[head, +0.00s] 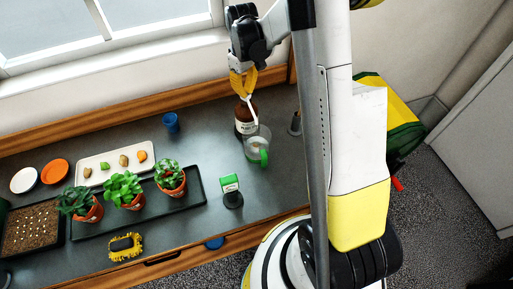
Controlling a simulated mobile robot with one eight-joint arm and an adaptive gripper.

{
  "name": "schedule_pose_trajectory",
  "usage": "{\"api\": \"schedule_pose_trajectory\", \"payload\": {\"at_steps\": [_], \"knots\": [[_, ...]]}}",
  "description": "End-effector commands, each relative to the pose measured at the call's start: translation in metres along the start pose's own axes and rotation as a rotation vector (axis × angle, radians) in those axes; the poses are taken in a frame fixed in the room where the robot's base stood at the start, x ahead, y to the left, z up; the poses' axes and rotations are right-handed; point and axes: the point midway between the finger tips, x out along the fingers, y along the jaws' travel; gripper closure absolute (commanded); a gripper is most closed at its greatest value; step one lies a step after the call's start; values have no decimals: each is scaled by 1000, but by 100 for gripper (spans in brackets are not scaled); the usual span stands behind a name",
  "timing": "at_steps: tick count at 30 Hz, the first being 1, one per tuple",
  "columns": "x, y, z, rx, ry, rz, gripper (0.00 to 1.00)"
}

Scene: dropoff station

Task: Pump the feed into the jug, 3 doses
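The feed bottle (241,128) is brown with a pale label and stands upright on the dark bench. Its white pump spout (250,107) points toward the clear jug. The jug (262,134) has a green handle and stands just in front and to the right of the bottle. Whether there is liquid in the jug is too small to tell. My gripper (244,95) points down right above the pump head, with its yellow fingers drawn together at the tips. The fingers hide the top of the pump, and I cannot tell whether they touch it.
A green-topped stand (230,185) is in front of the jug. A blue cup (171,122) stands at the back. Left are potted plants on a dark tray (189,205), a pale tray (94,164), a seed tray (45,239) and a yellow brush (125,247).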

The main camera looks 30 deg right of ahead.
Motion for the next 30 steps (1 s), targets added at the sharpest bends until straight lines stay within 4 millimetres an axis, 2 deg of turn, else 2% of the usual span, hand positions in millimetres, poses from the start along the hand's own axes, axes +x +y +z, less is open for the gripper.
{"api": "schedule_pose_trajectory", "payload": {"at_steps": [4, 14, 30], "knots": [[7, 0, 0, 0, -1, 0, 100], [4, 0, 0, 0, -1, 0, 100], [-31, 0, 0, 0, 0, 0, 100]]}}
